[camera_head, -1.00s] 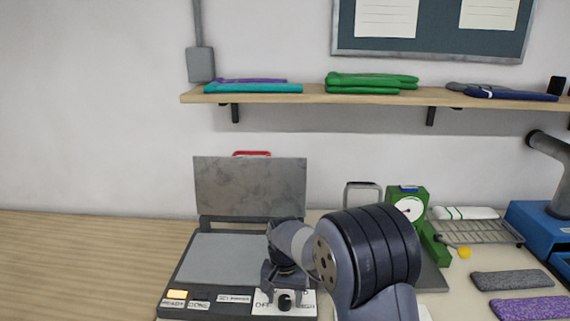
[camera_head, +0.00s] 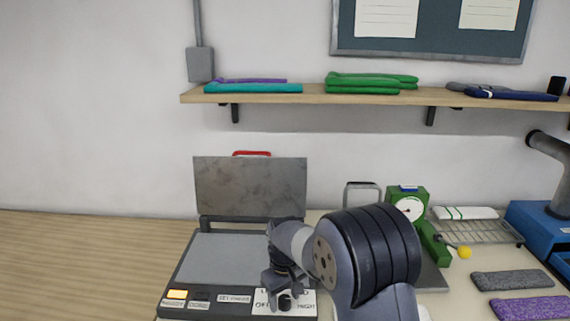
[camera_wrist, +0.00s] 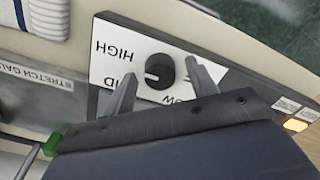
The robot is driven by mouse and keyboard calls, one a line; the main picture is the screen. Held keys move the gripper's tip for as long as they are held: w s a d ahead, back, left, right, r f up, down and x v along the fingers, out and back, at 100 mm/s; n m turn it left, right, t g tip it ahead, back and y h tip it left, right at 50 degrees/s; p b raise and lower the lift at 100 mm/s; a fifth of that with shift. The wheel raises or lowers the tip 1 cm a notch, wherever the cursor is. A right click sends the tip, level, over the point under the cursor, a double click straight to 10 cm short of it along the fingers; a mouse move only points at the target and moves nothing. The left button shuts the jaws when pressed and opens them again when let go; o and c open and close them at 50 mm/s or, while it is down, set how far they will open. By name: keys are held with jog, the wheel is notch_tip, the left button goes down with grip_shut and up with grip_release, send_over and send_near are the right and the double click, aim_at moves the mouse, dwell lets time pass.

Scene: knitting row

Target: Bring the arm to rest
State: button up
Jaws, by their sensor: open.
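My gripper (camera_head: 284,288) is open above the front panel of the press (camera_head: 238,248), a dark machine with a raised grey lid (camera_head: 250,186). In the wrist view, a black round knob (camera_wrist: 160,70) on a white dial plate (camera_wrist: 112,72) lies between my spread fingers (camera_wrist: 160,76). A gap shows on each side of the knob, and nothing is held. The head view also shows the knob (camera_head: 285,302) just below my fingers. My arm reaches in from the lower right and hides part of the bench.
A green gauge (camera_head: 408,208) stands behind my arm, with a wire rack (camera_head: 482,232) and blue machine (camera_head: 536,226) to the right. Grey (camera_head: 511,281) and purple (camera_head: 530,308) swatches lie nearby. The wooden surface (camera_head: 90,265) at left is bare.

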jog(key=n, duration=0.7)
dwell(0.4)
